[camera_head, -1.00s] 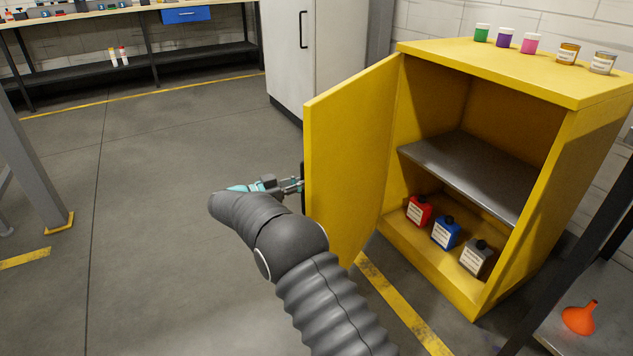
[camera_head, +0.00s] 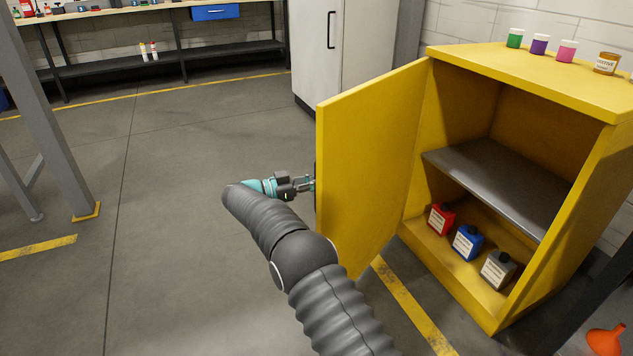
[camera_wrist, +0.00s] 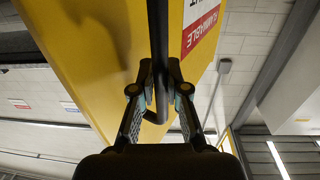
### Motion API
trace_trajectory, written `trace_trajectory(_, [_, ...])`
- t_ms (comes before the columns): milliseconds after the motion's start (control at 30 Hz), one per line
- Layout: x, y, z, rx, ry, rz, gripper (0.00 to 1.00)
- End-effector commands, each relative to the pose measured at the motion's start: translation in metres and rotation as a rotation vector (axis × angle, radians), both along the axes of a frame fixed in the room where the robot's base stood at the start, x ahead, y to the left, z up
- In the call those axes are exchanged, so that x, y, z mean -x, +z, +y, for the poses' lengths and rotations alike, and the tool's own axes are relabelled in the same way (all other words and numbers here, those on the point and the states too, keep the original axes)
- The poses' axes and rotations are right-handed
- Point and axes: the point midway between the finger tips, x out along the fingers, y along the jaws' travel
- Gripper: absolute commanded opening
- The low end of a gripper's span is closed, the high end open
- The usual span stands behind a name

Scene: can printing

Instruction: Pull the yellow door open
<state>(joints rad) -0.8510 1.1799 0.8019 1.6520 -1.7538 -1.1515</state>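The yellow door (camera_head: 365,165) stands wide open on the yellow cabinet (camera_head: 520,70), swung out to the left of its opening. My gripper (camera_head: 308,184) is at the door's outer face, near its free edge. In the wrist view, the black bar handle (camera_wrist: 159,50) runs between the two fingers of my gripper (camera_wrist: 160,88), which are closed around it. The yellow door (camera_wrist: 95,50) fills the upper middle of that view, with a red and white label. In the head view, the door edge mostly hides the handle.
Inside the cabinet are a grey shelf (camera_head: 500,185) and red (camera_head: 441,218), blue (camera_head: 467,242) and grey (camera_head: 497,269) bottles. Small jars (camera_head: 539,44) stand on top. A grey post (camera_head: 50,110) rises at left. Open floor (camera_head: 170,230) lies left of the door.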

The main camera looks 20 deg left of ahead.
Motion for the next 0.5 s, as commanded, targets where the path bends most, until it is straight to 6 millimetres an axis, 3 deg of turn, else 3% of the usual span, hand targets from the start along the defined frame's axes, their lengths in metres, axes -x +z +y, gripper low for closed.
trace_trajectory(33, [0.0004, -0.0006, 0.0004, 0.001, 0.000, 0.001, 0.28])
trace_trajectory(100, [0.0001, -0.0005, 0.0000, 0.001, 0.000, 0.001, 0.39])
trace_trajectory(500, [0.0046, -0.0002, 0.0068, 0.000, 0.002, -0.001, 0.39])
